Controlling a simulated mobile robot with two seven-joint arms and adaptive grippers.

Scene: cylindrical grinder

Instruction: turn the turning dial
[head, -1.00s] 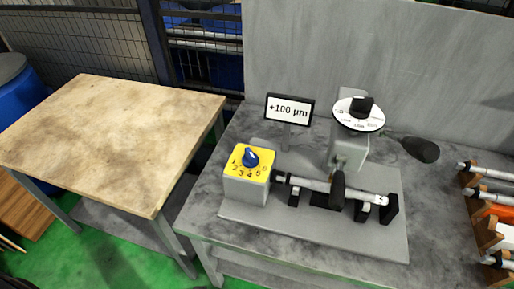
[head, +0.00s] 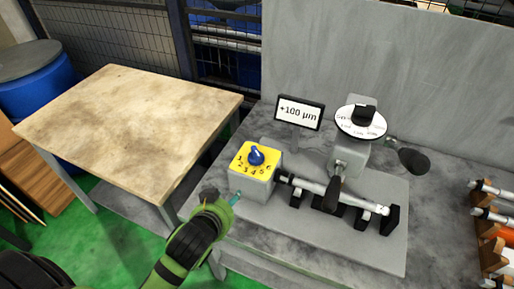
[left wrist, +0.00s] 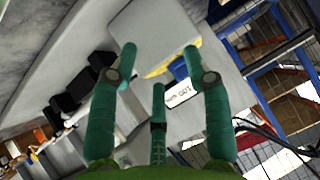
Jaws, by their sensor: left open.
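A blue knob (head: 256,156) sits on the yellow, numbered top (head: 245,163) of a grey box (head: 251,186) at the left of the grinder. A black dial (head: 363,115) on a white marked disc (head: 360,123) sits higher on the grinder's grey post. My left gripper (head: 235,199) is just in front of and below the grey box, touching nothing that I can make out. In the left wrist view my left gripper (left wrist: 165,60) has its green fingers spread and empty. The blue knob (left wrist: 179,70) shows partly between them, beside the yellow edge. My right gripper is not in view.
A sign reading +100 µm (head: 299,111) stands behind the box. A shaft (head: 310,185) lies across black supports on the grey base. A rack (head: 490,225) with several rods is at right. A worn table (head: 130,115) stands at left, with a gap between.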

